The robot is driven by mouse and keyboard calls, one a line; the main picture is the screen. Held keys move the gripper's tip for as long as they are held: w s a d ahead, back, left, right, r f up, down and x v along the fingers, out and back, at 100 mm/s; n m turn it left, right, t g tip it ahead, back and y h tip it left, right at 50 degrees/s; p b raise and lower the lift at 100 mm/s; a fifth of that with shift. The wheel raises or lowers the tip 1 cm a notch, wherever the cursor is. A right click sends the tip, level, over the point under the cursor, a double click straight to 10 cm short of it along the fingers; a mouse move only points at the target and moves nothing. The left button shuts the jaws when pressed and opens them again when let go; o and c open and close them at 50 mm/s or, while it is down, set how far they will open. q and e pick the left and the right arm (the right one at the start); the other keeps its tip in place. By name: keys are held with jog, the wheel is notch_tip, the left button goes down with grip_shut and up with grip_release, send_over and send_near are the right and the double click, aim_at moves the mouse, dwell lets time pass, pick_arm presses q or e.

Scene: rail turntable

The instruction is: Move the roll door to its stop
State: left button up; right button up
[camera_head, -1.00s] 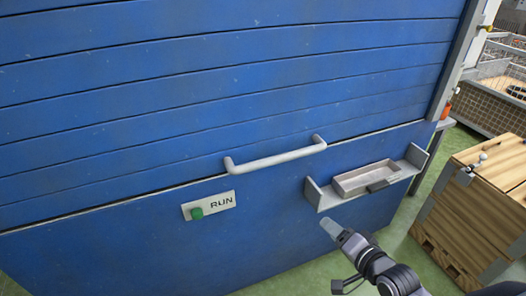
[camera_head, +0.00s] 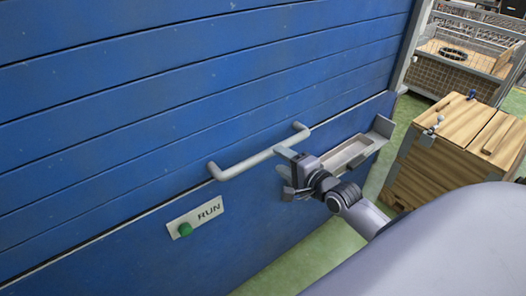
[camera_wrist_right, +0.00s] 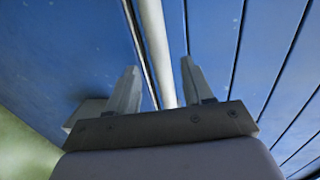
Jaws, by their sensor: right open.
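The blue slatted roll door (camera_head: 150,100) fills the left and middle of the head view. Its grey bar handle (camera_head: 238,167) sits low on it, just above the seam with the lower blue panel (camera_head: 110,255). My right gripper (camera_head: 282,169) is at the right part of the handle, partly covering it. In the right wrist view the right gripper (camera_wrist_right: 160,66) has its two fingers apart, and the handle bar (camera_wrist_right: 155,40) runs between them in the picture. I cannot tell whether they touch it. My left gripper is not in view.
A plate marked RUN with a green button (camera_head: 185,229) is on the lower panel. A grey shelf with a tray (camera_head: 350,153) is right of my gripper. A wooden crate (camera_head: 435,170) and a mesh container (camera_head: 450,75) stand at the right on green floor.

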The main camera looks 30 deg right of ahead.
aim_at(272, 155)
jog(key=shift+x, duration=3.15)
grip_shut()
